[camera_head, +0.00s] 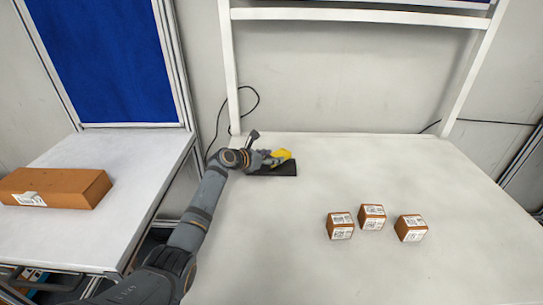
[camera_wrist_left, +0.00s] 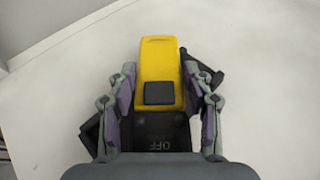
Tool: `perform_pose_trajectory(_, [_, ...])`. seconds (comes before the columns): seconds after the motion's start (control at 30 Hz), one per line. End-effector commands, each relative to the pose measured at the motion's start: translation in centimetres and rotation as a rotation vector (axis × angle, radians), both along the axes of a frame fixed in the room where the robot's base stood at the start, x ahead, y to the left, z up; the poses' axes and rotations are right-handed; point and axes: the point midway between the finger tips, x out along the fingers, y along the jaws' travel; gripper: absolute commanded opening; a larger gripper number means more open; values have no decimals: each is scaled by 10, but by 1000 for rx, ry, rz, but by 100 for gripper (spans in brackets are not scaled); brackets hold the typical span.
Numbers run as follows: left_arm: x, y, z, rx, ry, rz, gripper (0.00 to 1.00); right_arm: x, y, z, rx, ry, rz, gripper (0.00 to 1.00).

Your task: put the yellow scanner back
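The yellow scanner (camera_head: 281,155) is at the back left of the white table, at the black holder (camera_head: 284,171). My left gripper (camera_head: 268,158) is at the scanner. In the left wrist view, the scanner (camera_wrist_left: 158,62) lies between the two fingers of my left gripper (camera_wrist_left: 160,85), which look closed on its sides. Its dark lower part is marked OFF. Parts of the black holder (camera_wrist_left: 207,72) show beyond the fingers. Whether the scanner rests fully on the holder cannot be told. My right gripper is out of view.
Several small brown boxes with white labels, one of them in the middle (camera_head: 372,217), stand on the white table (camera_head: 300,250). A long brown box (camera_head: 60,187) lies on the side table (camera_head: 130,160). A white frame (camera_head: 229,70) rises at the table's back. The table's front is clear.

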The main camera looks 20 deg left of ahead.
Motion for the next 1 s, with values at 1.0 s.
perform_pose_trajectory(1.0, [-84,48,49,6,-2,2,71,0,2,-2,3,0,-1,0])
